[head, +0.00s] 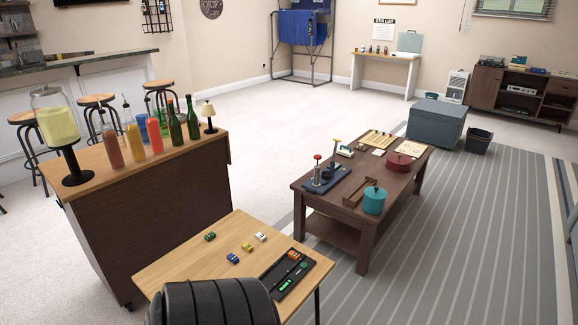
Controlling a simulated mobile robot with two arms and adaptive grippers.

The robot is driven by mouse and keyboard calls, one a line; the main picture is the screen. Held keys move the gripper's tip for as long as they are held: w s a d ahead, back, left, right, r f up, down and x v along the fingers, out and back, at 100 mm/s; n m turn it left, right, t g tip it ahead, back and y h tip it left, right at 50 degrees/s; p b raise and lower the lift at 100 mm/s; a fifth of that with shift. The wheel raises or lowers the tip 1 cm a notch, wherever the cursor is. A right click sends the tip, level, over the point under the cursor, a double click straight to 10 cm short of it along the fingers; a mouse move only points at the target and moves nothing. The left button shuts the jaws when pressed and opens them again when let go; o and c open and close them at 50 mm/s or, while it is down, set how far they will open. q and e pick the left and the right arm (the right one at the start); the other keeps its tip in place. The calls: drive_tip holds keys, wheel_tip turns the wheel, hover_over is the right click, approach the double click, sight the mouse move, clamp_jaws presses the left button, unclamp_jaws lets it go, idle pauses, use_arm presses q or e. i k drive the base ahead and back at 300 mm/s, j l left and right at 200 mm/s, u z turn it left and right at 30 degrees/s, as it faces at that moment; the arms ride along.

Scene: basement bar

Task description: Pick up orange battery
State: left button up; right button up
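A small orange item (294,256), which looks like the orange battery, lies in the far end of a black tray (268,281). The tray rests near the right edge of a small light-wood table (190,262). Green items (286,284) also lie in the tray, but their details are too small to tell. Left of the tray, small green (210,236), blue (233,258), yellow (247,247) and white (260,237) blocks lie apart on the table. Neither of my grippers can be made out in the head view.
A large dark ribbed rounded shape covers the table's near edge. A wooden cabinet (160,215) with bottles and a drink dispenser (56,118) stands behind left. A brown coffee table (330,205) with tools and pots stands right. Carpet between them is clear.

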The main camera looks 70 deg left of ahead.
sight(291, 254)
drive_tip(key=i+j+u, duration=0.1)
drive_tip(key=i+u, duration=0.6)
drive_tip(key=u, duration=0.15)
drive_tip(key=i+l+u, duration=0.15)
drive_tip(key=i+u, duration=0.3)
drive_tip(key=k, duration=0.1)
